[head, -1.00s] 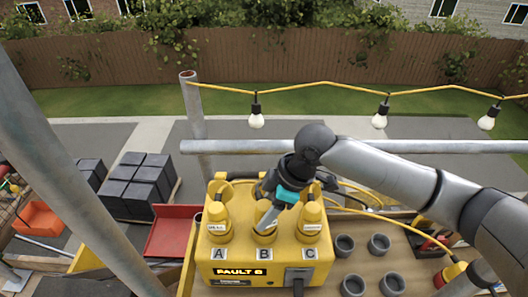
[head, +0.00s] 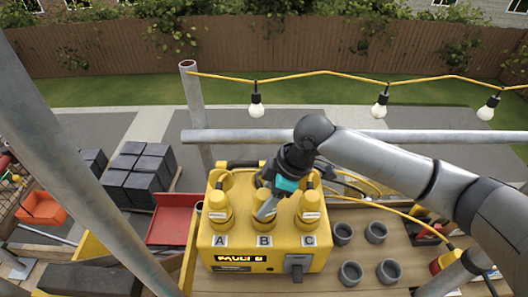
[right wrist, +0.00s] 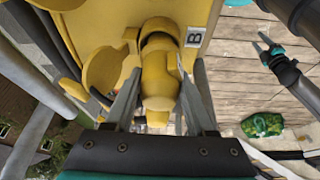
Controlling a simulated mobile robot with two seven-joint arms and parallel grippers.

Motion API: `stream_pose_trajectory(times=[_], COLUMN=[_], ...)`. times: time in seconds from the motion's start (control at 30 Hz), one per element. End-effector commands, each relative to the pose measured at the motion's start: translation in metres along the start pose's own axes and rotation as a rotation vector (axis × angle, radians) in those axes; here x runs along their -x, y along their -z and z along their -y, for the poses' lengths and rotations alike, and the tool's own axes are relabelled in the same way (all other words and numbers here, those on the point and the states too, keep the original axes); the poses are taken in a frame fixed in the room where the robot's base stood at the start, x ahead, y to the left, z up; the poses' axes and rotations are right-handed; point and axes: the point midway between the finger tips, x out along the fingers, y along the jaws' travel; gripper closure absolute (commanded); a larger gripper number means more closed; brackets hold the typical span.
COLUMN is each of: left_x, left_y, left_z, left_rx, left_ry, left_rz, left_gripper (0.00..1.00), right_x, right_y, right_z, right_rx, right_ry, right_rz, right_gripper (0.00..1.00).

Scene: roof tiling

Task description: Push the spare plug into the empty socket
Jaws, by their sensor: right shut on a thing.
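A yellow socket box (head: 205,262) with positions labelled A, B and C stands on the wooden deck. Yellow plugs stand upright at A (head: 217,217) and C (head: 308,215). My right gripper (head: 264,212) reaches down at position B, its fingers shut on the yellow plug there (right wrist: 160,75), beside label B (right wrist: 195,37) in the right wrist view. Whether this plug is fully seated is hidden. A yellow-and-red plug-like piece (head: 448,261) is at the right on the deck. What looks like my left gripper (right wrist: 264,45) shows small in the right wrist view; its fingers are unclear.
Several grey cups (head: 351,272) stand on the deck right of the box. A yellow cable (head: 390,212) runs across behind them. A horizontal grey rail (head: 240,136) and upright poles lie beyond the box, with a bulb string (head: 330,73) above.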

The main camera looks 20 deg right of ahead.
Motion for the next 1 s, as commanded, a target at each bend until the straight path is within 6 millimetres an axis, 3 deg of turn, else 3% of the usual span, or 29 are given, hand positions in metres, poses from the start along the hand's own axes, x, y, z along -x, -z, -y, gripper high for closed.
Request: stream_pose_trajectory(times=[0.67,0.7,0.8,1.0], left_x=[-0.006,-0.006,-0.006,-0.005], left_y=[-0.001,-0.001,-0.001,-0.001], left_z=[0.000,0.000,0.000,0.000], left_rx=[0.001,0.001,0.001,0.001], left_ry=[0.000,0.000,0.000,0.000], left_rz=[0.000,0.000,0.000,0.000], left_gripper=[0.50,0.50,0.50,0.50], right_x=[-0.013,-0.013,-0.013,-0.013], right_y=[-0.006,-0.005,-0.005,-0.006], right_z=[0.000,0.000,0.000,0.000], right_rx=[0.000,0.000,0.000,0.000], right_ry=[0.000,-0.001,-0.001,0.000], right_rz=[0.000,0.000,0.001,0.002], right_gripper=[1.00,0.40,0.32,0.32])
